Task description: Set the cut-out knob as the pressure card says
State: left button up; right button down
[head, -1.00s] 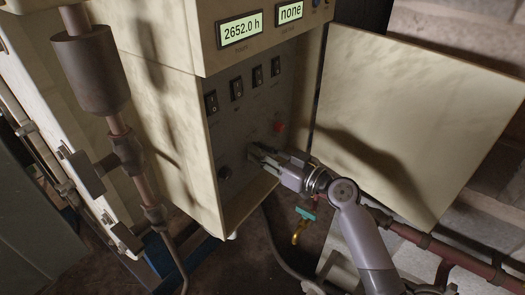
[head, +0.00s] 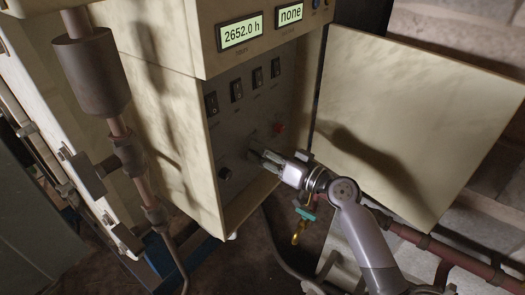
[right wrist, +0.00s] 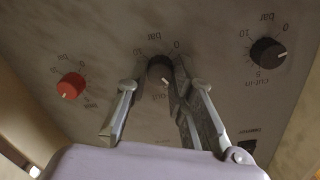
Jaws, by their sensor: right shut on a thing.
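The cut-out knob (right wrist: 160,67) is the dark middle knob on the grey panel in the right wrist view, its dial upside down there. Its pale pointer mark faces down in that picture. My right gripper (right wrist: 161,78) is shut on it, one finger at each side; the fingers hide part of its dial and label. In the head view, my right gripper (head: 258,154) meets the lower panel and covers most of the knob. My left gripper and the pressure card are not in view.
The dark cut-in knob (right wrist: 267,53) and a red knob (right wrist: 71,85) flank it. The open cabinet door (head: 415,115) stands right of my arm.

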jog(key=m+p, duration=0.1)
jog(key=m, duration=0.4)
jog(key=shift+m+p, duration=0.3)
dwell(0.5)
jog(key=c, duration=1.4)
grip_release()
jog(key=v, duration=1.2)
jog(key=shift+d+r, duration=0.1)
